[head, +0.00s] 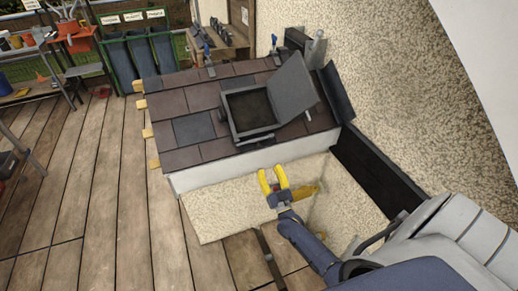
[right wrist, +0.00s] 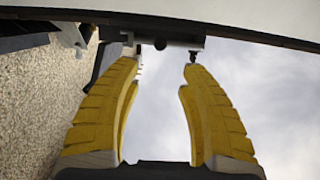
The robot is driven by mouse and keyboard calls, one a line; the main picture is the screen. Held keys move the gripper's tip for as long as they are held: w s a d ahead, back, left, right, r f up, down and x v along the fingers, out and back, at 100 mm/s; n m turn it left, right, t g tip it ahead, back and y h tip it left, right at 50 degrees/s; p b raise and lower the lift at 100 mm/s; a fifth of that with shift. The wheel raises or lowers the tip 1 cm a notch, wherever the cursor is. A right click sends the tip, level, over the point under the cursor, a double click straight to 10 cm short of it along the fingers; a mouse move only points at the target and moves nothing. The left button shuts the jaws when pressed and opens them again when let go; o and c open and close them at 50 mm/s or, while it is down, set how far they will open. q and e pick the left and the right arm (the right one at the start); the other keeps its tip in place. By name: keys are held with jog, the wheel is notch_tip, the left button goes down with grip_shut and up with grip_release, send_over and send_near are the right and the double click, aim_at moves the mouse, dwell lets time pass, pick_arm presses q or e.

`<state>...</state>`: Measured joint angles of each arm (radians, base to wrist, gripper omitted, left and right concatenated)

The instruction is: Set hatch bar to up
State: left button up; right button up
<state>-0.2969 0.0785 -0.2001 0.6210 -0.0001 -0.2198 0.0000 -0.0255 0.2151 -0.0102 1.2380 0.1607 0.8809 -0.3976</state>
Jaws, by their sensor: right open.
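The roof hatch (head: 252,110) is a dark square frame on the tiled roof, with its grey lid (head: 294,86) standing open and tilted to the right. A dark bar, apparently the hatch bar (head: 257,142), runs along the hatch's front side. My right gripper (head: 271,172) has yellow fingers, open and empty, in front of the roof's white lower edge and below the hatch. In the right wrist view a dark bar (right wrist: 165,43) lies just beyond the open fingertips, apart from them as far as I can tell. Whether it is up or down is unclear. My left gripper is out of view.
Brown and grey tiles (head: 203,97) cover the small roof. A rough plaster wall (head: 400,95) rises at the right. Green-framed bins (head: 143,52) and a bench with tools (head: 217,45) stand behind. The wooden deck (head: 95,180) at the left is mostly clear.

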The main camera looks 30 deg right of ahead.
jog(key=x, duration=1)
jog(key=shift+w, duration=0.45)
jog(key=shift+r, duration=0.1)
jog(key=shift+c, duration=0.4)
grip_shut()
